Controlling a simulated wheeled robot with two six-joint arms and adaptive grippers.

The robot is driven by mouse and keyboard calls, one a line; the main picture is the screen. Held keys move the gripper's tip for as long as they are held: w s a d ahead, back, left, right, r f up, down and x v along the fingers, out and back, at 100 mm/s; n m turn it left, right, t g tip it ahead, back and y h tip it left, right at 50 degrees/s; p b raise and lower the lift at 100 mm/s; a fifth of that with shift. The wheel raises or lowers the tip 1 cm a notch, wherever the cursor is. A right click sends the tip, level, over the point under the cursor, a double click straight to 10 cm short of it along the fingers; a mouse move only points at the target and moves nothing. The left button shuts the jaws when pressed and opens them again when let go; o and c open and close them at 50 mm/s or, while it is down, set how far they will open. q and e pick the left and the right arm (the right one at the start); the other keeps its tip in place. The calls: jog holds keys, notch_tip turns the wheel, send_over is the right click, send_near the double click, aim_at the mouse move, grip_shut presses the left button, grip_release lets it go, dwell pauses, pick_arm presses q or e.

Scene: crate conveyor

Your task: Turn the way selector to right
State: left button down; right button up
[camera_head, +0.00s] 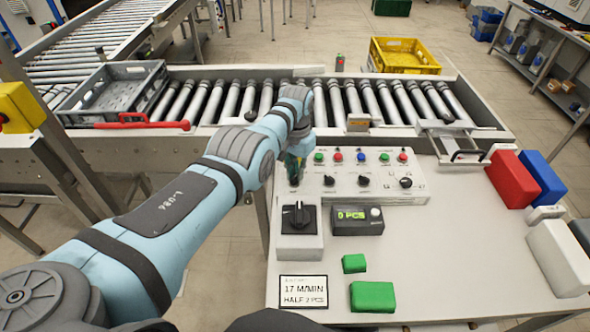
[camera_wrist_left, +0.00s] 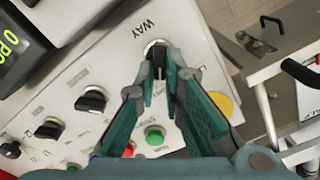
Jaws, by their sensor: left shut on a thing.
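The way selector (camera_wrist_left: 157,55) is a dark knob on a round base beside the printed word WAY on the pale control panel (camera_head: 350,192). My left gripper (camera_head: 294,168) comes down on the panel's left end. In the left wrist view its teal fingers (camera_wrist_left: 158,72) are closed around the selector's knob. In the head view my gripper hides the knob. The fingers cover part of the knob in the wrist view too, so its exact pointing direction is hard to tell. My right gripper is in neither view.
Coloured buttons and several black knobs line the panel. A large black rotary switch (camera_head: 298,217) and a display (camera_head: 357,221) reading 0 PCS stand in front. Behind runs the roller conveyor (camera_head: 200,103) with a grey crate (camera_head: 113,92). Green blocks (camera_head: 372,296) lie on the table.

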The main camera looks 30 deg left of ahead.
pick_arm(q)
jog(key=shift+d+m, duration=0.1)
jog(key=shift+m, duration=0.9)
jog(key=c, duration=1.7)
grip_release()
notch_tip(320, 180, up, 12)
jog(key=shift+f, duration=0.1)
